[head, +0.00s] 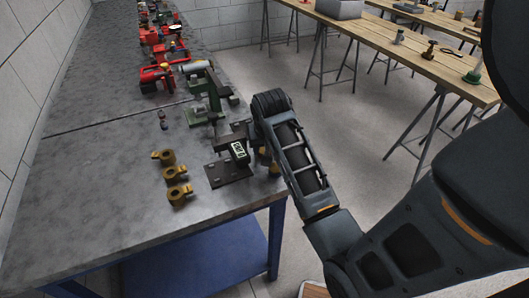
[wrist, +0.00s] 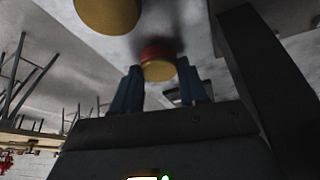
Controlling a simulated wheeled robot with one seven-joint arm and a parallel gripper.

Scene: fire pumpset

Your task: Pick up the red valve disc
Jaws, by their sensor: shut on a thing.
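In the wrist view, my gripper (wrist: 158,74) has its two blue-grey fingers on either side of a small round piece. This piece, the valve disc (wrist: 157,63), shows a red upper part and a yellow lower part. My gripper is shut on it, close above the grey bench surface. In the head view, my arm reaches over the right edge of the bench, and its links hide the fingertips and the disc. Yellow pieces (head: 265,156) show partly behind the arm there.
A larger yellow round part (wrist: 108,12) lies near the disc. On the bench (head: 95,185) are several brass fittings (head: 172,173), a dark plate (head: 226,173) and a green stand (head: 207,95). Red equipment (head: 157,72) lies farther back. The bench's left part is clear.

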